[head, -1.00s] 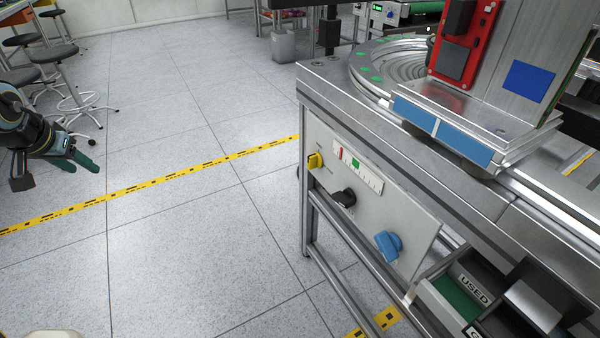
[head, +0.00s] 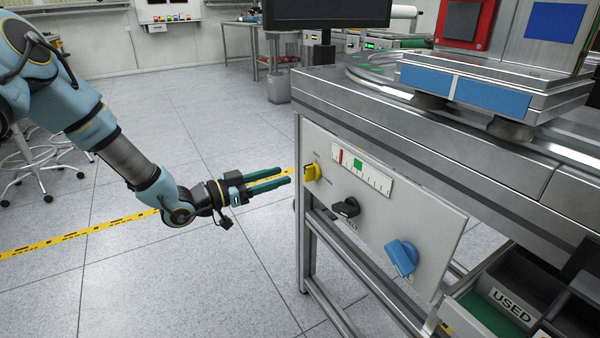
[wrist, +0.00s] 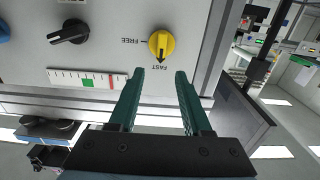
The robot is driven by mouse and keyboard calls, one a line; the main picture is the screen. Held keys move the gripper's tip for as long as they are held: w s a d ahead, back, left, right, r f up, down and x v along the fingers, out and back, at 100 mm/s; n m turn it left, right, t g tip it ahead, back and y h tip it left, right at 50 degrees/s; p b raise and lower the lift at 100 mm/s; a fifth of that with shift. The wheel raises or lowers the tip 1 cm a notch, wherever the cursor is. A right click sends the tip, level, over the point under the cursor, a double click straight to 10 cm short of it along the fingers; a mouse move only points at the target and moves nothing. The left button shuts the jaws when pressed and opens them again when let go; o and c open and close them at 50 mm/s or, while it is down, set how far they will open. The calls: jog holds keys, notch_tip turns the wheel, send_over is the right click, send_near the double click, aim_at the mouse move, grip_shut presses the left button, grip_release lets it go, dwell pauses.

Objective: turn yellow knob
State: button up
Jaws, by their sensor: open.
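The yellow knob (head: 311,172) is at the left end of a light panel on the side of the metal bench. In the wrist view the yellow knob (wrist: 161,44) lies just beyond the fingertips, roughly between them, with the labels FREE and FAST beside it. Its dark pointer mark is toward FAST. My gripper (head: 287,179) has two green fingers and is just left of the yellow knob in the head view. In the wrist view my gripper (wrist: 160,72) is open and empty, with a gap between the fingers. I cannot tell whether a fingertip touches the panel.
A black knob (head: 346,208) and a blue knob (head: 401,257) sit farther right on the panel (head: 440,225). A scale strip (head: 363,174) with red and green marks is above them. A dark monitor (head: 325,13) stands behind the bench.

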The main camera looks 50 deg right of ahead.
aim_at(305, 168)
jog(key=x, duration=0.7)
jog(key=shift+d, duration=0.1)
jog(key=shift+c, duration=0.3)
grip_shut()
